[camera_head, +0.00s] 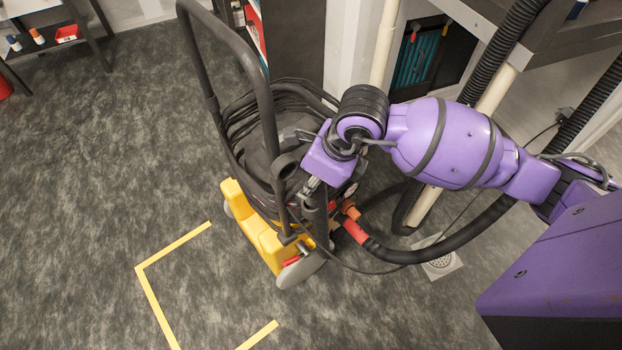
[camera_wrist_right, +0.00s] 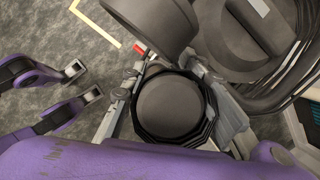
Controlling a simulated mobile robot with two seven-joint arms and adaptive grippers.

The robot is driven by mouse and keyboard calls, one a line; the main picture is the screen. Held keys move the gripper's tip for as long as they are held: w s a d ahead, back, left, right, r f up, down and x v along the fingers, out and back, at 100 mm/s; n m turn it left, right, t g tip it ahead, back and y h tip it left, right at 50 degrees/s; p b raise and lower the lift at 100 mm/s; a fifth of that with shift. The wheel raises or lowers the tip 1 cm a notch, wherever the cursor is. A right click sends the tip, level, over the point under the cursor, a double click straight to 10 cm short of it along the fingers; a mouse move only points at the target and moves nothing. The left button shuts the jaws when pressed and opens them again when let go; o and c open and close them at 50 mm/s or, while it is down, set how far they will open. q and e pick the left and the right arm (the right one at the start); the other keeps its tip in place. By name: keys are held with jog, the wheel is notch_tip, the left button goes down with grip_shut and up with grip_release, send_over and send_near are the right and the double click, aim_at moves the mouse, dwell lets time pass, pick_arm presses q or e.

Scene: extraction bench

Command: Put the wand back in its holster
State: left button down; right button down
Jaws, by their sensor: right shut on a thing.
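My right gripper (camera_head: 315,192) reaches in from the right at the near side of the wheeled extraction cart (camera_head: 262,235). It is shut on a dark upright tube, which I take for the wand (camera_head: 321,222). In the right wrist view the wand's round dark end (camera_wrist_right: 170,105) sits between the grey finger links. The wand stands close beside the cart's handle post. Its lower end runs down against the cart; I cannot tell whether it is inside the holster, which I cannot make out separately.
A thick black hose (camera_head: 440,255) with a red cuff (camera_head: 355,231) runs from the cart to the right. The cart's tall bent handle (camera_head: 262,85) and coiled cable (camera_head: 240,125) crowd the gripper's left. Yellow tape (camera_head: 175,245) marks open floor at lower left.

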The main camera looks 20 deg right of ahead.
jog(key=shift+f+b, duration=0.35)
jog(key=shift+f, duration=0.2)
pick_arm(q)
jog(key=shift+s+f, duration=0.6)
jog(key=shift+s, duration=0.15)
pick_arm(e)
jog(key=shift+f, duration=0.15)
pick_arm(q)
jog(key=shift+f, duration=0.15)
pick_arm(e)
jog(key=shift+f, duration=0.2)
pick_arm(q)
jog(key=shift+w+f+b, duration=0.3)
jog(key=shift+b, duration=0.3)
pick_arm(e)
jog(key=shift+f, duration=0.5)
pick_arm(q)
jog(key=shift+s+f, duration=0.1)
jog(key=shift+f, duration=0.1)
pick_arm(e)
jog(key=shift+f, duration=0.2)
jog(key=shift+f+b, duration=0.55)
pick_arm(q)
jog(key=shift+s+f+g, duration=0.3)
jog(key=shift+s+f, duration=0.3)
jog(key=shift+s, duration=0.15)
pick_arm(e)
jog(key=shift+f, duration=0.2)
jog(key=shift+f, duration=0.1)
